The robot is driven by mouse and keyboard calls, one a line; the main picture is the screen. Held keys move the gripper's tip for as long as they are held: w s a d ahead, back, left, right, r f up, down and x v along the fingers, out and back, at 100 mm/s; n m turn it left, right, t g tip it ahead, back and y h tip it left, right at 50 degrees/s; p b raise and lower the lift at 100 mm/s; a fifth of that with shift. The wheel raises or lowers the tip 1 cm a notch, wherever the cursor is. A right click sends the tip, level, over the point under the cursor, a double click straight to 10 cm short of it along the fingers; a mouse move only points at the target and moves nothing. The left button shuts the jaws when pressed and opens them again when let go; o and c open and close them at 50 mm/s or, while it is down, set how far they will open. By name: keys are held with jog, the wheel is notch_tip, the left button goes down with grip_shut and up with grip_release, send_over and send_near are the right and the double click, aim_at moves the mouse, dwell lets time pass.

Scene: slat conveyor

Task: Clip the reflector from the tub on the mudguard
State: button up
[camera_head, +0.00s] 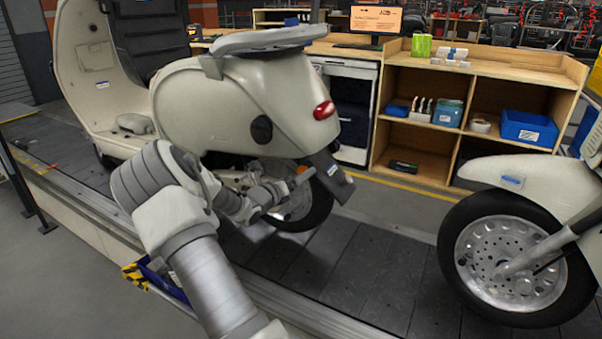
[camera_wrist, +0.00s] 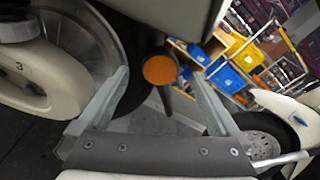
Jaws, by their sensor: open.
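A round orange reflector (camera_wrist: 160,70) shows in the wrist view, against the dark mudguard (camera_wrist: 153,50) beside the rear wheel. My gripper (camera_wrist: 160,82) is open, with one finger on each side of the reflector and visible gaps between.
A second scooter's front wheel (camera_head: 508,255) stands on the slat conveyor (camera_head: 345,262) at the right. The slats between the scooters are clear. A wooden shelf unit (camera_head: 455,75) with blue bins stands behind the conveyor.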

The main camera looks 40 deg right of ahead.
jog(key=p+v, duration=0.3)
jog(key=v, duration=1.2)
jog(key=s+a+r+m+g+y, duration=0.45)
jog(key=s+a+m+y, duration=0.3)
jog(key=s+m, duration=0.6)
jog(key=s+a+r+m+t+y, duration=0.2)
jog(key=s+a+r+m+y, duration=0.15)
jog(key=a, duration=0.35)
jog(key=s+a+r+m+t+y, duration=0.2)
jog(key=s+a+r+m, duration=0.1)
jog(key=a+m, duration=0.3)
jog(key=s+a+r+m+t+y, duration=0.2)
jog(key=s+a+r+m+y, duration=0.1)
jog(key=a, duration=0.5)
notch_tip(320, 180, up, 19)
jog(key=p, duration=1.8)
jog(key=shift+s+a+m+p, duration=0.3)
jog(key=shift+s+a+p, duration=0.1)
jog(key=shift+a, duration=0.05)
jog(key=shift+d+f, duration=0.1)
jog(key=shift+f, duration=0.05)
